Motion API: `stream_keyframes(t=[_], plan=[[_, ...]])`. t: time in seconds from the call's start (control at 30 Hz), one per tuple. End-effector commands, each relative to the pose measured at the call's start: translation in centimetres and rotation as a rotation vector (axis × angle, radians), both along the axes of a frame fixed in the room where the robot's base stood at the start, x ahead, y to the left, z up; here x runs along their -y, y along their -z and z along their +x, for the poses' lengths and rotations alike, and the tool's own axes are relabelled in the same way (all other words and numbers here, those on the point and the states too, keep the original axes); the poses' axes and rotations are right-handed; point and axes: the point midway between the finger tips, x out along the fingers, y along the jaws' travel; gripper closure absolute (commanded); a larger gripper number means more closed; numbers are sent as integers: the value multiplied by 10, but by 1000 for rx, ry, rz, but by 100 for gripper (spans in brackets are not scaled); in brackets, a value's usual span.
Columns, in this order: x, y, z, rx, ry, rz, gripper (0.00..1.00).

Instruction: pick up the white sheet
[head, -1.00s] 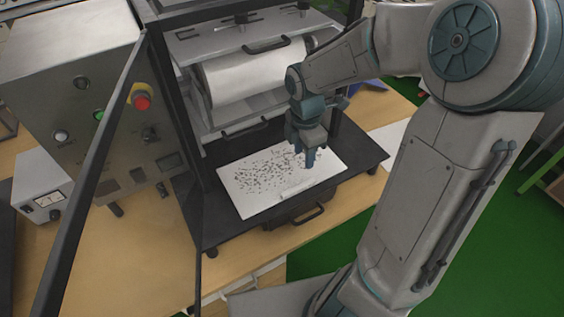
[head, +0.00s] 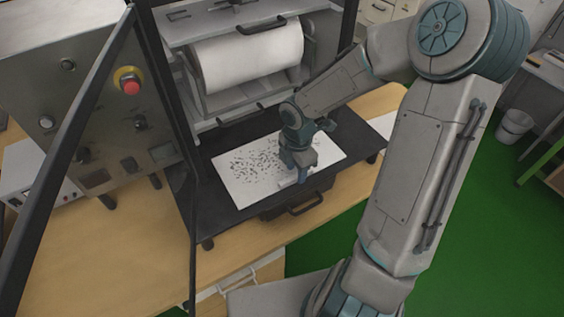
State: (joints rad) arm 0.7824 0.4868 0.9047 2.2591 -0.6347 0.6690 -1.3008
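The white sheet (head: 238,188) lies flat on the black tray (head: 225,216) of the machine, with many dark specks on its left and middle part. My gripper (head: 301,181) points down over the right part of the sheet, close to its front edge. Its fingertips are at or just above a small pale strip, perhaps a handle, on the sheet. The fingers are small and partly hidden by the hand, so I cannot tell whether they are open or shut, or whether they touch the sheet.
A control box with a red button (head: 131,86) stands at the left. A black frame post runs down beside the tray. A white roller (head: 247,58) hangs above and behind the sheet. A black handle (head: 292,206) sticks out at the tray's front. The wooden table (head: 245,245) is clear in front.

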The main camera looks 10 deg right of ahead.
Motion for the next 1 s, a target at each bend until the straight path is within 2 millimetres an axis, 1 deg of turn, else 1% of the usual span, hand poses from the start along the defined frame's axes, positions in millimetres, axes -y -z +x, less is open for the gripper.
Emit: stream_keyframes(t=[0.03, 0.1, 0.37, 0.4, 0.47, 0.5, 0.53, 0.87, 1.0], plan=[[0, 9, 0, -1, -1, 1, 60], [0, 14, 0, 0, 0, 0, 60], [1, 16, 0, 1, 1, -1, 60], [1, 16, 0, 1, 1, -1, 66], [1, 16, 0, 1, 1, -1, 82], [1, 16, 0, 1, 1, -1, 93], [1, 16, 0, 1, 1, -1, 100], [1, 15, 0, 1, 2, -1, 100], [1, 8, 1, 3, 2, -1, 100]])
